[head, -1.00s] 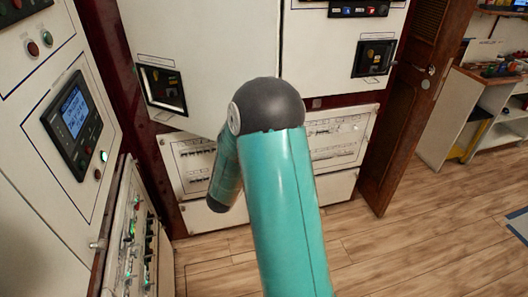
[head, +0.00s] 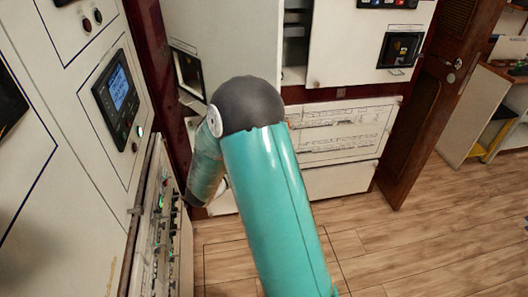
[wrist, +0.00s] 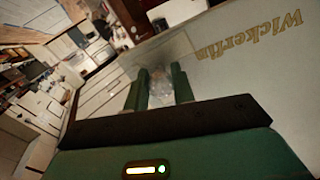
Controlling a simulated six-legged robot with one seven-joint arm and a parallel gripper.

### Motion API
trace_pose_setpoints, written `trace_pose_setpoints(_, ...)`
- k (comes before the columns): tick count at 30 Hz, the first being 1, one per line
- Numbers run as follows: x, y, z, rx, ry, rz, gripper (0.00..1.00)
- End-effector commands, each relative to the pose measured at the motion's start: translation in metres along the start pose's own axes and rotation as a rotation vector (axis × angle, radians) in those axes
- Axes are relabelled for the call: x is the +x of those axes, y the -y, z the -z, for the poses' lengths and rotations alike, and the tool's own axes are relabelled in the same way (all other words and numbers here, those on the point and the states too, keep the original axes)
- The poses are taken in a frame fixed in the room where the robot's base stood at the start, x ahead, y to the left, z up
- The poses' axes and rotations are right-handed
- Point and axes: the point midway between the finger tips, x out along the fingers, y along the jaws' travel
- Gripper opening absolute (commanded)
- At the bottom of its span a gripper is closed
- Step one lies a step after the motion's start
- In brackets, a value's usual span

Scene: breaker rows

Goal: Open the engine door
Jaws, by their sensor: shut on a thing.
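The engine door (head: 235,40) is the white upper cabinet door left of centre in the head view, with a black-framed inset (head: 187,72) on its left side. It stands partly open; a dark gap with shelves (head: 295,45) shows past its right edge. My gripper is hidden behind my teal arm in the head view. In the wrist view the two green fingers of my gripper (wrist: 160,78) are shut on a pale, blurred part of the door. Exactly which part is hard to tell. A pale surface with "Wickerfin" lettering (wrist: 245,60) fills the right of that view.
A control panel (head: 118,95) with a lit screen and breaker rows (head: 160,215) stands close on the left. Another white cabinet door (head: 365,45) is right of the gap. A wooden door (head: 425,100) stands farther right. The wooden floor (head: 430,245) is clear.

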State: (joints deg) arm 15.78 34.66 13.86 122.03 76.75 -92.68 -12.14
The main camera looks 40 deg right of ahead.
Motion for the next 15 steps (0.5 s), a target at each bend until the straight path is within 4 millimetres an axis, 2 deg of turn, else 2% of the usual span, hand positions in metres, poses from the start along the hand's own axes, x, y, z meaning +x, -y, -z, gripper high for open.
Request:
trace_pose_setpoints(1,-0.013,0.011,0.000,0.013,0.003,0.013,0.00)
trace_pose_setpoints(6,-0.039,0.012,-0.001,0.012,-0.007,-0.035,0.00)
trace_pose_setpoints(15,-0.068,0.012,-0.001,0.006,-0.015,-0.090,0.00)
